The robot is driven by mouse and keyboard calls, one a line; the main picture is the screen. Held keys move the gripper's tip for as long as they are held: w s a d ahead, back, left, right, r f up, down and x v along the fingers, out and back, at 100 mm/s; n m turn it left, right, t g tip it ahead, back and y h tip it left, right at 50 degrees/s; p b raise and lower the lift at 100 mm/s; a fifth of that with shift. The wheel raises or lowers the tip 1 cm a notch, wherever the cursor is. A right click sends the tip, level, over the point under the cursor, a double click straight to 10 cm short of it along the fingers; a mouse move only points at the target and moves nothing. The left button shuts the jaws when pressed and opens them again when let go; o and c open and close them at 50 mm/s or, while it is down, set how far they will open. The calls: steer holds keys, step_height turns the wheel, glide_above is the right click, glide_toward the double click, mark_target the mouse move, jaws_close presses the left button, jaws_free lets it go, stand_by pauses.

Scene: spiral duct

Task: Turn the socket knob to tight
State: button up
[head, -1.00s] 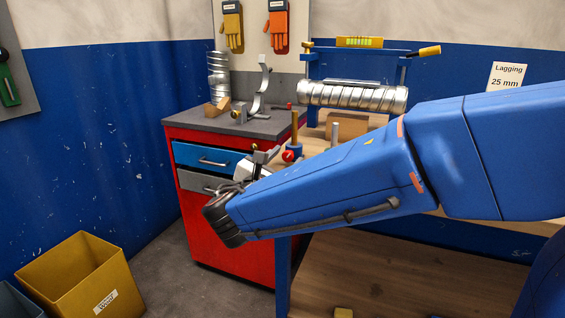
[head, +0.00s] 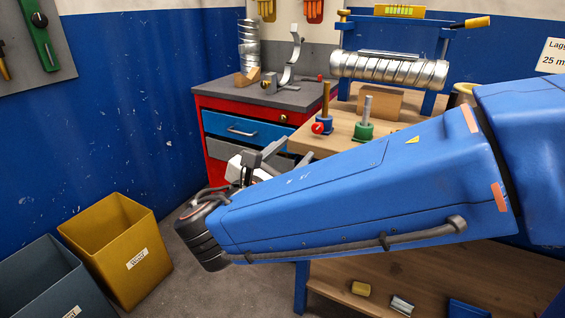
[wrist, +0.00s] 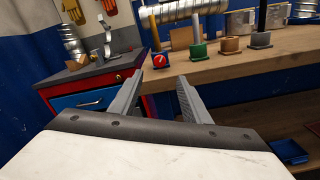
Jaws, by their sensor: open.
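A blue socket (head: 323,122) with a red knob (head: 317,128) on its front stands at the bench's left front edge, holding an upright wooden rod (head: 325,98). The red knob also shows in the wrist view (wrist: 160,61), with a pale mark on its face that is too small to read. My gripper (head: 266,156) is open and empty, left of the knob and apart from it in the head view. In the wrist view my gripper (wrist: 158,84) has its fingers spread, with the knob beyond and between the fingertips.
A green socket (head: 364,131) with a grey rod stands right of the blue one. A spiral duct (head: 390,70) lies behind. A red cabinet (head: 215,102) adjoins on the left. A yellow bin (head: 120,245) stands on the floor.

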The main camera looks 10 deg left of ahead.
mark_target(316, 126)
steer(key=shift+v, duration=2.15)
steer(key=w+r+n+g+y, duration=0.2)
steer(key=w+r+n+g, duration=0.35)
steer(key=r+g, duration=0.6)
steer(key=w+d+f, duration=0.2)
steer(key=w+f, duration=0.1)
steer(key=w+d+f+t, duration=0.1)
steer(key=w+f, duration=0.2)
steer(key=w, duration=0.1)
steer(key=w+d+f+t, duration=0.1)
steer(key=w+d+f, duration=0.1)
steer(key=w+f, duration=0.2)
steer(key=shift+w+d+m+t, duration=0.25)
steer(key=shift+d+m, duration=0.1)
steer(key=shift+d, duration=0.05)
steer(key=c, duration=1)
